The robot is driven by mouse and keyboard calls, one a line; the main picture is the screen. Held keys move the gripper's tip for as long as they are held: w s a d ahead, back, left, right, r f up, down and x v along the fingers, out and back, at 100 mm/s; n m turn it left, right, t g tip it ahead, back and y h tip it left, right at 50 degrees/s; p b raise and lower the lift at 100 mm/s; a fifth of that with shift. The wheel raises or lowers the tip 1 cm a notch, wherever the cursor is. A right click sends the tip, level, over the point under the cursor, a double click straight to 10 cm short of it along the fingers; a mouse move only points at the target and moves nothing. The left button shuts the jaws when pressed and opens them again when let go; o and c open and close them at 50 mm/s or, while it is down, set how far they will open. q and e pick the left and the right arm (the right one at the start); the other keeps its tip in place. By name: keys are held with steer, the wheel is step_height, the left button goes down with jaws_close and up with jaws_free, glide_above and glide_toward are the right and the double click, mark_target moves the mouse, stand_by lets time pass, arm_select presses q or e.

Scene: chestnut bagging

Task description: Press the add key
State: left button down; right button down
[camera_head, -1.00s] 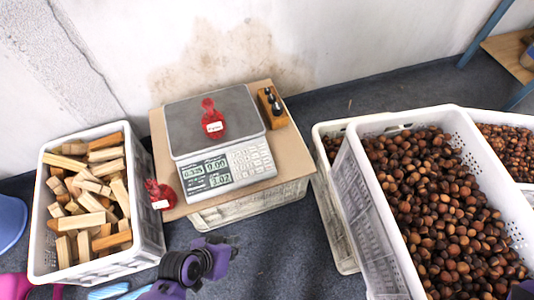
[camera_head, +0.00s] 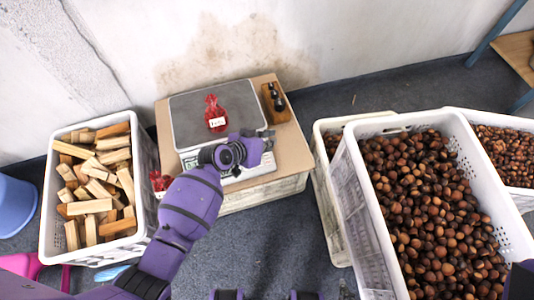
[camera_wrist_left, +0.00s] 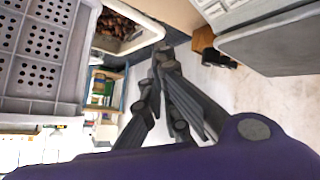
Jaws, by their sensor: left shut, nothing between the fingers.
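The grey scale (camera_head: 185,117) stands on a board-topped crate, with a red net bag (camera_head: 216,113) on its plate. My left gripper (camera_head: 268,138) is shut and empty, above the right part of the scale's front panel (camera_head: 262,166). My gripper and wrist hide most of the keypad and display, and the add key cannot be picked out. In the left wrist view the closed fingers (camera_wrist_left: 165,52) point up the picture, and part of the keypad (camera_wrist_left: 222,10) shows at the upper right. Contact with a key cannot be seen. My right gripper is out of view.
A crate of wood blocks (camera_head: 144,165) stands at the left and a large crate of chestnuts (camera_head: 370,205) at the right. A wooden weight holder (camera_head: 283,113) sits beside the plate. Another red bag (camera_head: 158,181) is at the board's front left, close to my left arm.

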mark_target(267, 155)
arm_select(q)
steer(key=shift+f, duration=0.2)
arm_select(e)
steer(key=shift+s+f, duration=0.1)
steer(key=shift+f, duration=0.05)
